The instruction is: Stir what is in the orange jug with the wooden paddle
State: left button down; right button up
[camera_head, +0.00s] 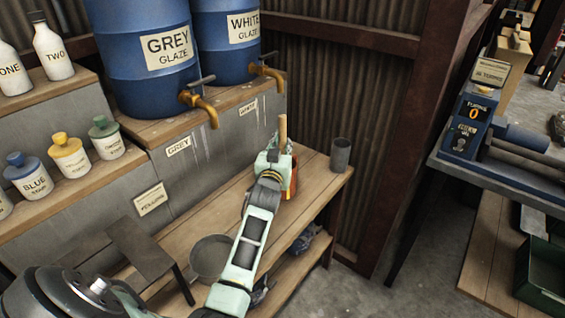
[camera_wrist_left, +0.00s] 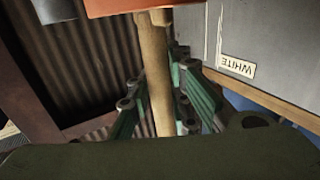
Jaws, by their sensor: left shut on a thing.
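My left gripper (camera_head: 274,160) is shut on the wooden paddle (camera_head: 283,131), whose upper end stands up from the fingers, near upright. The orange jug (camera_head: 292,182) stands on the wooden bench just beyond the gripper, which hides much of it. In the left wrist view the fingers (camera_wrist_left: 165,95) are around the paddle shaft (camera_wrist_left: 156,75). The shaft runs up to the orange jug (camera_wrist_left: 115,7) at the picture's top edge. How deep the paddle's lower end sits in the jug, and the jug's contents, cannot be seen. My right gripper is not in view.
A grey cup (camera_head: 340,154) stands right of the jug on the bench (camera_head: 240,192). A grey pan (camera_head: 210,257) stands nearer. Blue glaze barrels (camera_head: 146,84) with brass taps (camera_head: 207,108) stand on a raised ledge at left. A corrugated wall (camera_head: 330,95) is behind.

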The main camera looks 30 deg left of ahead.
aim_at(283, 115)
pick_arm(q)
jog(key=shift+w+d, duration=0.1)
jog(key=shift+f, duration=0.1)
jog(key=shift+r, duration=0.2)
notch_tip(283, 115, up, 3)
jog(key=p, duration=0.3)
jog(key=shift+r, duration=0.1)
notch_tip(283, 115, up, 9)
jog(key=p, duration=0.8)
dwell(0.7)
notch_tip(283, 115, up, 4)
jog(key=p, duration=0.4)
dwell(0.3)
